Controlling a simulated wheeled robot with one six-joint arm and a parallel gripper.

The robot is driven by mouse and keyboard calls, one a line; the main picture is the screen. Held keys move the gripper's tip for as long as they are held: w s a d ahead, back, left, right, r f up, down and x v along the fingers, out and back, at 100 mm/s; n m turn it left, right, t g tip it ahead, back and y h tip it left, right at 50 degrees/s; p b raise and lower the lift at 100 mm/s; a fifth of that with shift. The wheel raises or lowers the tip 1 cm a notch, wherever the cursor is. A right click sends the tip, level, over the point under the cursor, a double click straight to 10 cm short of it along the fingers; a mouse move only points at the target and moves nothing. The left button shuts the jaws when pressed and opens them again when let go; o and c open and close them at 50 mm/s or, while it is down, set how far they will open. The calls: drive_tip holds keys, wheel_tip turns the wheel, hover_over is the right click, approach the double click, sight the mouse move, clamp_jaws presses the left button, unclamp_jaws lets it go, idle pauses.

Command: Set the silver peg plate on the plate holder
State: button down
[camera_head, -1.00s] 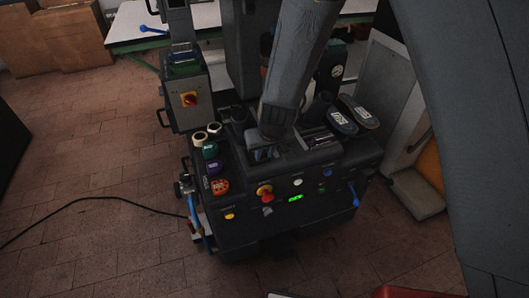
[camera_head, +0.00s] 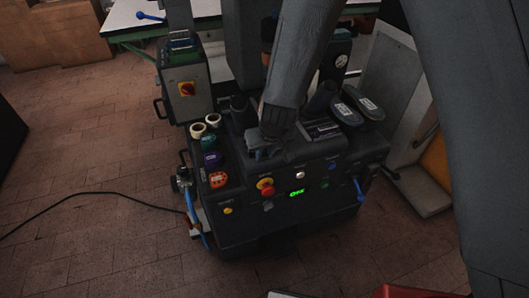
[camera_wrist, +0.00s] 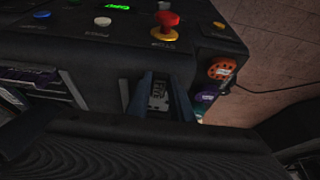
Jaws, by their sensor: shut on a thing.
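My gripper (camera_head: 262,152) reaches down onto the top of the dark machine, behind its control panel. In the wrist view its two bluish fingers (camera_wrist: 159,98) stand on either side of a small silver-grey piece, which looks like the silver peg plate (camera_wrist: 158,97). The gripper is shut on this piece. Its lower side is hidden, so I cannot tell whether it rests on anything. I cannot clearly make out the plate holder; the gripper and arm cover that part of the machine.
The machine's panel has a red knob (camera_head: 265,185) and a green display (camera_head: 297,193). Two shoe soles (camera_head: 347,114) lie at the right. A slotted rack (camera_head: 323,129) is right of my gripper. A cable (camera_head: 90,200) crosses the floor.

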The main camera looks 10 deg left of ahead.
drive_tip(key=shift+f, duration=0.2)
idle(0.3)
drive_tip(key=c, duration=1.5)
unclamp_jaws()
drive_tip(key=shift+r, duration=0.1)
drive_tip(key=p+v, duration=0.4)
drive_tip(key=v, duration=0.3)
drive_tip(key=shift+s+d+r, duration=0.1)
drive_tip(key=shift+r, duration=0.2)
drive_tip(key=shift+d, duration=0.1)
